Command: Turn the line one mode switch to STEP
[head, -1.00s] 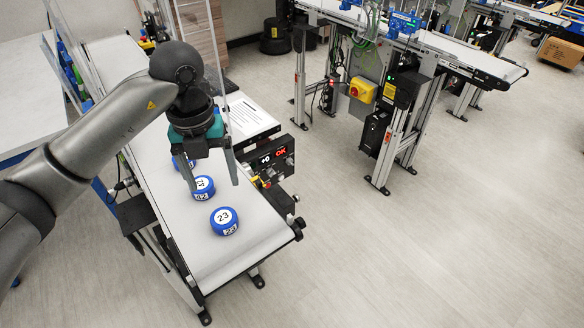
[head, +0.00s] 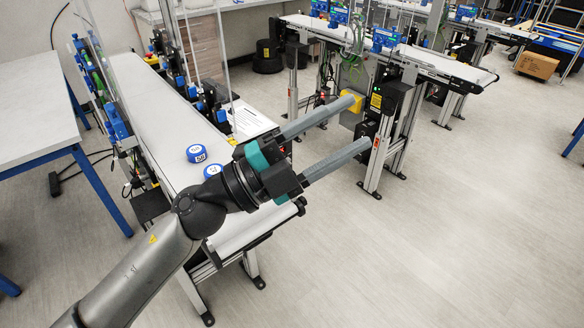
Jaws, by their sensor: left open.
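My left gripper (head: 360,123) is open and empty. Its two long grey fingers point right and up in the picture, beyond the near belt's right side. The dark control panel (head: 286,149) at the near belt's right side is mostly hidden behind my gripper; only a small part with a red glow shows. I cannot make out a mode switch on it or its setting. Two blue pucks with white number labels are on the near belt (head: 150,112): one puck (head: 196,153) is clear, the other (head: 212,170) is partly covered by my gripper. My right gripper is not in view.
A second conveyor (head: 440,64) stands at the back right, with a yellow box (head: 351,103) on its frame behind my fingertips. A white table (head: 35,110) is at the left. A cardboard box (head: 536,64) lies far right. The floor at right is open.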

